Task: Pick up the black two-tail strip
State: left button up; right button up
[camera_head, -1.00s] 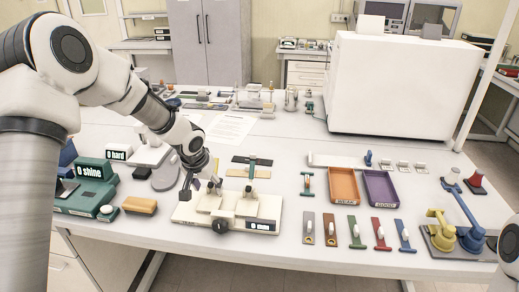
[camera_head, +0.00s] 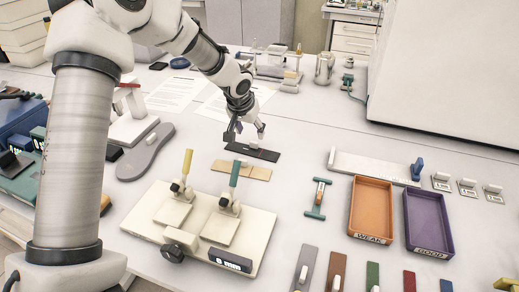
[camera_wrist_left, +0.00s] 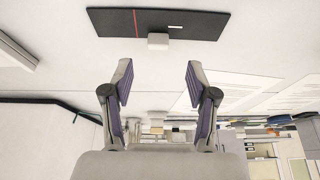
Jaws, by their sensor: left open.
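The black strip (camera_head: 252,152) lies flat on the table beyond a tan strip, with a small white block (camera_head: 256,142) on it. In the left wrist view, the black strip (camera_wrist_left: 200,24) lies at the top, with a red line, a white mark and the white block (camera_wrist_left: 158,41) at its edge. Two tails cannot be made out. My left gripper (camera_head: 246,134) is open and empty, just over the strip around the block in the head view. In the wrist view its spread fingers (camera_wrist_left: 158,78) appear apart from the strip. My right gripper is out of view.
A tan strip (camera_head: 242,170) lies just in front. A cream two-clamp fixture (camera_head: 250,250) with upright yellow and green handles stands nearer. An orange tray (camera_head: 371,181) and a purple tray (camera_head: 415,240) are at right. A grey insole (camera_head: 135,165) is at left.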

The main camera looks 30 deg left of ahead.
aim_at(254, 142)
pick_arm(q)
jog(key=shift+s+f, duration=0.2)
jog(key=shift+f, duration=0.3)
jog(key=b+x, duration=0.1)
jog(key=x, duration=0.4)
jog(key=shift+w+d+r, duration=0.1)
jog(key=shift+w, duration=0.25)
jog(key=shift+s, duration=0.3)
jog(key=shift+s+r, duration=0.1)
jog(key=shift+r, duration=0.05)
jog(key=c, duration=1)
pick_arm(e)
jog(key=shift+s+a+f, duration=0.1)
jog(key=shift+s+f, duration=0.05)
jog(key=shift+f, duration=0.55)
pick_arm(q)
jog(key=shift+c, duration=0.2)
